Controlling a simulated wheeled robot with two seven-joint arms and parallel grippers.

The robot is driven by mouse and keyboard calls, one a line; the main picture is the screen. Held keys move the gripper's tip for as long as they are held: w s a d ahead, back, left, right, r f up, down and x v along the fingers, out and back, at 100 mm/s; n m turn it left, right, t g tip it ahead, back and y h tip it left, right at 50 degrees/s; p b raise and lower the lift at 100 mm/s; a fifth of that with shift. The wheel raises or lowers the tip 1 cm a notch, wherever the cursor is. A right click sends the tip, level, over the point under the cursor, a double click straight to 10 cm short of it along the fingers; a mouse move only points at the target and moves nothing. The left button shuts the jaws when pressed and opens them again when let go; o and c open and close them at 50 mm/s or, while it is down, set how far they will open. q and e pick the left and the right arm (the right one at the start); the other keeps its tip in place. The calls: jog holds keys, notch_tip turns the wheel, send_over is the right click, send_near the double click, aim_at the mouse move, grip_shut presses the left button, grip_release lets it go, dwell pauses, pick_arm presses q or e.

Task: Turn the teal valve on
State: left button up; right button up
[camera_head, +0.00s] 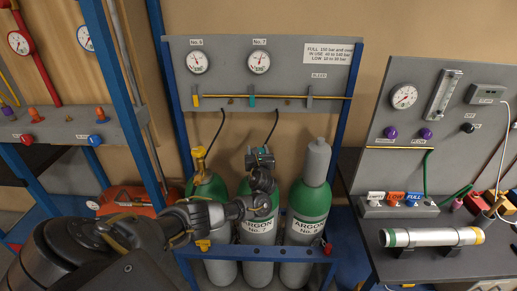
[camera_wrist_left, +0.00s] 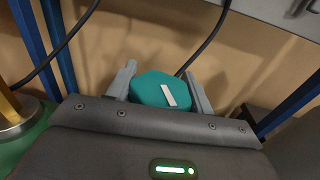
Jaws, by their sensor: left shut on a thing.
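The teal valve (camera_wrist_left: 160,90) is a rounded teal knob with a white mark on its top, seen in the left wrist view. My left gripper (camera_wrist_left: 163,92) has one finger on each side of the knob and is shut on it. In the head view my left arm reaches in from the lower left, and the gripper (camera_head: 261,157) is at the top of the middle green argon cylinder (camera_head: 260,202), labelled No. 7. There the gripper mostly hides the knob. My right gripper is not in view.
Argon cylinders stand on both sides: one with a yellow valve (camera_head: 199,160) at left, a grey-capped one (camera_head: 316,165) at right. A blue rack bar (camera_head: 255,253) crosses in front. Black hoses hang from the gauge panel (camera_head: 320,80). A bench (camera_head: 450,263) stands at right.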

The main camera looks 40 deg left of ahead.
pick_arm(q)
jog(key=shift+a+n+g+y, duration=0.1)
jog(key=shift+n+g+y, duration=0.4)
jog(key=shift+g, duration=0.1)
jog(key=o, duration=1)
jog(key=p+v, duration=0.2)
jog(key=v, duration=0.9)
jog(key=shift+w, duration=0.1)
jog(key=shift+w, duration=0.1)
